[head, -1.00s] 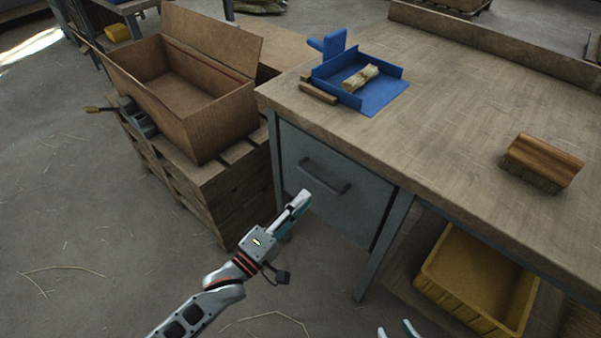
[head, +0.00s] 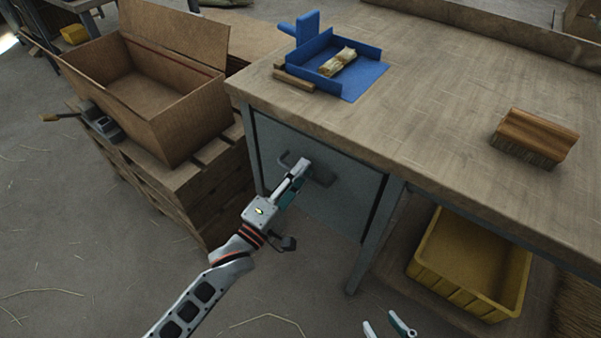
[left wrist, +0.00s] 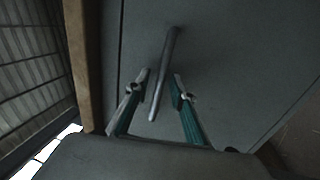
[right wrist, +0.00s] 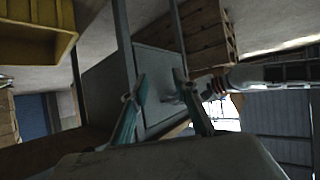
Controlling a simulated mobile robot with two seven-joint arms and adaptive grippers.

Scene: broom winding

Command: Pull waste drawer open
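The grey waste drawer (head: 335,195) sits under the left end of the workbench, and its front looks flush with the frame. Its bar handle (head: 322,176) is partly hidden by my left gripper (head: 301,166) in the head view. In the left wrist view the handle (left wrist: 164,75) lies between the two spread fingers of my left gripper (left wrist: 163,82), with a gap on each side. I cannot tell how deep it sits between them. My right gripper (head: 389,326) is open and empty at the bottom of the head view. Its spread fingers (right wrist: 158,85) also show in the right wrist view.
The workbench (head: 430,110) carries a blue dustpan (head: 365,84) with a straw bundle and a wooden brush (head: 535,137). A yellow crate (head: 450,285) stands below it. An open cardboard box (head: 190,120) on pallets stands left of the drawer. The floor in front is clear.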

